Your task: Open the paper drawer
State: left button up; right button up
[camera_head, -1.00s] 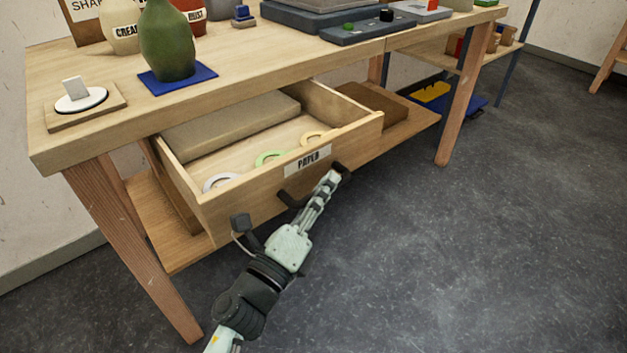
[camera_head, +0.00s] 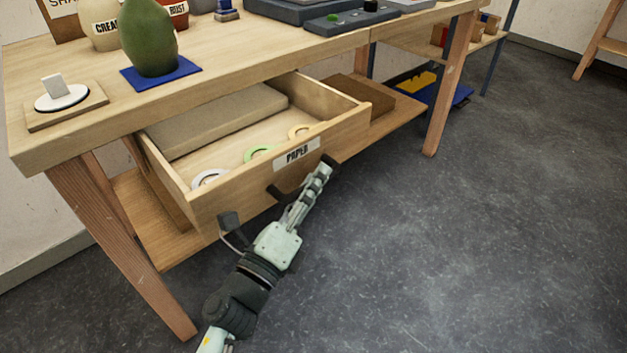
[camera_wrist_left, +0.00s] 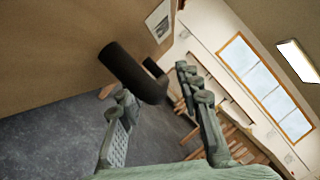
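The paper drawer (camera_head: 240,195), a wooden drawer labelled "PAPER" (camera_head: 297,153), stands pulled well out under the workbench. Inside are a thick beige slab (camera_head: 215,120) and white, green and yellow rings. Its dark handle (camera_head: 277,192) is on the front face and also shows in the left wrist view (camera_wrist_left: 132,73). My left gripper (camera_head: 325,168) is at the handle's right part. In the left wrist view my left gripper (camera_wrist_left: 155,84) has its fingers spread, with the handle at and partly between the fingertips. I see no firm grip. My right gripper is out of view.
A lower shelf (camera_head: 165,245) carries a brown box (camera_head: 365,97). The floor right of the drawer is clear.

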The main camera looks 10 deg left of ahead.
pick_arm(q)
jog(key=v, duration=0.7)
dwell(0.4)
